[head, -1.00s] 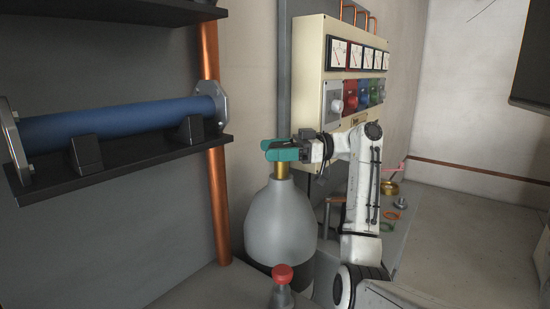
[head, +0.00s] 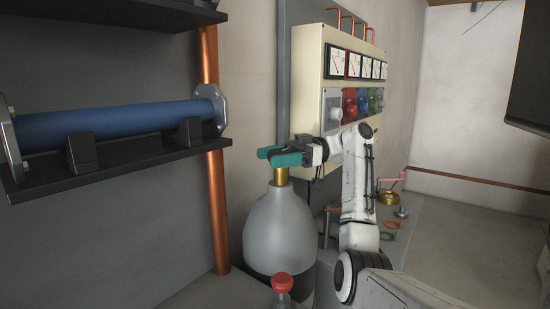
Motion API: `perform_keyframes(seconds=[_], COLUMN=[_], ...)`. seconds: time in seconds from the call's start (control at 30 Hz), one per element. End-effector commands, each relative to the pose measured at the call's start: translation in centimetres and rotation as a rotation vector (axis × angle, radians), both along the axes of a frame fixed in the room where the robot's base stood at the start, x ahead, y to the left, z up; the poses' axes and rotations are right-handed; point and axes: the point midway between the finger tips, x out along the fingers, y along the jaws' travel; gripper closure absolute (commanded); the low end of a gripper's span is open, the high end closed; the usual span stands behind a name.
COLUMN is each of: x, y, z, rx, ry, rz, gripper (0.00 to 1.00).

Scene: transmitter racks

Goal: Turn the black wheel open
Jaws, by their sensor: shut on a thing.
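A grey rounded gas bottle (head: 278,235) with a brass neck (head: 281,174) stands upright in the middle of the head view. My gripper (head: 270,154), with teal fingers, is level at the top of the brass neck. It is shut on the black wheel there. The wheel is almost wholly hidden by the fingers, so its turned position cannot be told.
A cream meter panel (head: 331,60) with coloured knobs stands close behind my wrist. A blue tube (head: 120,120) lies on a black shelf at left, beside a copper pipe (head: 218,210). A red-capped bottle (head: 282,284) stands in front. Open floor lies at right.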

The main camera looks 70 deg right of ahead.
Motion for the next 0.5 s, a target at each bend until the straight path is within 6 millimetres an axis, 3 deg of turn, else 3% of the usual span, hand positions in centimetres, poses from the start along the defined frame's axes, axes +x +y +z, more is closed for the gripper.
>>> perform_keyframes(seconds=[0.03, 0.07, 0.1, 0.27, 0.5], x=[0.07, 0.08, 0.08, 0.05, 0.01], y=[0.07, 0.06, 0.06, 0.04, -0.01], z=[0.07, 0.07, 0.07, 0.05, 0.01], rx=[0.0, 0.0, 0.0, -0.001, 0.0], ry=[-0.001, -0.001, -0.001, -0.001, 0.0], rz=[0.001, 0.001, 0.001, 0.0, -0.001], gripper=[0.61, 0.28, 0.24, 0.08, 0.07])
